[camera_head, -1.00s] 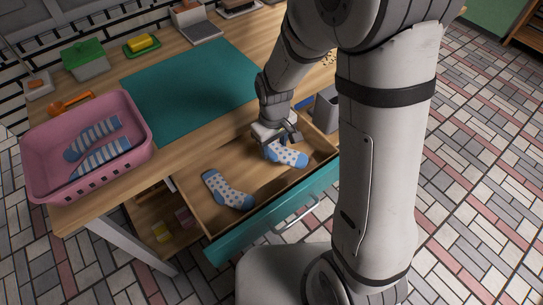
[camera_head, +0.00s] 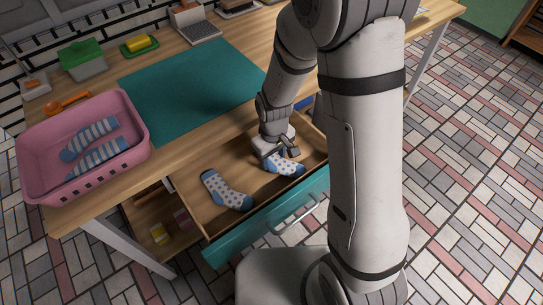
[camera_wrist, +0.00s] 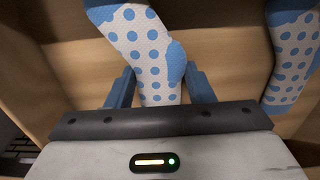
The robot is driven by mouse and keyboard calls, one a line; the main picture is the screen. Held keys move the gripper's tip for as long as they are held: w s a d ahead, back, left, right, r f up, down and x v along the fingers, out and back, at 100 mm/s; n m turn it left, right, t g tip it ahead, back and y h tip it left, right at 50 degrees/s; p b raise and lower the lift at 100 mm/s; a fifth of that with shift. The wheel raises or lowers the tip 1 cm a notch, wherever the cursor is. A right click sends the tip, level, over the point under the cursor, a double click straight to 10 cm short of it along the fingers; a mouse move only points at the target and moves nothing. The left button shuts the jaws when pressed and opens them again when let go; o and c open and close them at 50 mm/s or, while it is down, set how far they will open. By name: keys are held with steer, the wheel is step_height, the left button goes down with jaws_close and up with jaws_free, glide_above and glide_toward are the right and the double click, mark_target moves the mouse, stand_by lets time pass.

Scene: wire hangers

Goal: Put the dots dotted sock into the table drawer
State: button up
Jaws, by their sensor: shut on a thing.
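The table drawer (camera_head: 205,222) is pulled open, with a teal front and wooden inside. My gripper (camera_head: 281,155) is down inside its right part. It is shut on a white sock with blue dots (camera_head: 288,167), which also shows between the fingers in the wrist view (camera_wrist: 145,45). That sock lies low over the drawer floor; I cannot tell if it fully rests there. A second dotted sock (camera_head: 226,192) lies flat in the left part of the drawer, apart from my gripper. It shows at the right of the wrist view (camera_wrist: 293,48).
A pink basket (camera_head: 55,192) with striped socks stands at the table's left end. A teal mat (camera_head: 190,85) covers the middle of the tabletop.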

mark_target(273, 159)
steer(key=shift+f, duration=0.2)
steer(key=o, duration=1)
steer(key=shift+c, duration=0.2)
steer(key=shift+r, duration=0.15)
step_height(273, 159, up, 13)
steer(key=p, duration=0.3)
steer(key=s+d+r+m+t, duration=0.2)
steer(key=s+d+r+m, duration=0.5)
steer(key=s+d+r, duration=0.3)
steer(key=shift+s+d+r, duration=0.35)
steer(key=shift+s+d, duration=0.55)
steer(key=shift+s, duration=0.05)
